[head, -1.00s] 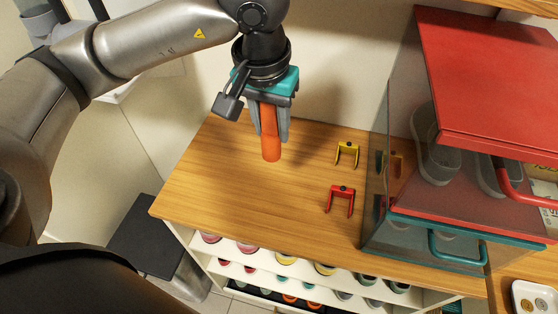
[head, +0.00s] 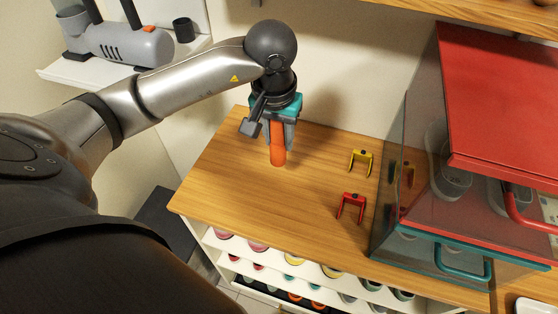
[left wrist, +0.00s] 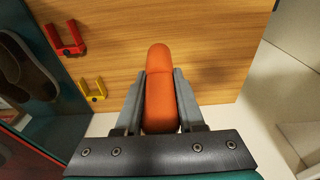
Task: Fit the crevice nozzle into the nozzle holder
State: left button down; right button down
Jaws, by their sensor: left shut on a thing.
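An orange rounded piece (head: 277,152), which looks like the crevice nozzle, is held by my left gripper (head: 276,134) above the wooden top. It points downward, with its lower end showing below the fingers. In the left wrist view the orange piece (left wrist: 160,95) lies between the two grey fingers (left wrist: 160,102), which are shut on it. A small black cup (head: 183,30) on the white wall shelf at upper left may be the nozzle holder, but I cannot tell for certain. My right gripper is not in view.
A grey vacuum (head: 125,45) lies on the white shelf (head: 75,73). A yellow bracket (head: 361,160) and a red bracket (head: 351,207) stand on the wooden top (head: 265,205). Clear boxes with a red lid (head: 500,100) fill the right side. Shoes sit in the cubbies below.

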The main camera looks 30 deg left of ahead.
aim_at(277, 142)
pick_arm(q)
notch_tip(277, 142, down, 7)
jog(key=shift+f+b, duration=0.15)
jog(key=shift+b, duration=0.15)
jog(key=shift+f, duration=0.1)
jog(key=shift+f+b, duration=0.15)
jog(key=shift+b, duration=0.15)
jog(key=c, duration=0.5)
grip_release()
jog(key=shift+r, duration=0.2)
jog(key=shift+r+p, duration=0.25)
jog(key=shift+p, duration=0.15)
jog(key=r, duration=0.3)
jog(key=s+r, duration=0.1)
jog(key=r, duration=0.3)
jog(key=r+p, duration=0.1)
jog(key=r, duration=0.3)
jog(key=shift+s+d+r, duration=0.25)
jog(key=shift+s, duration=0.15)
jog(key=shift+o, duration=0.2)
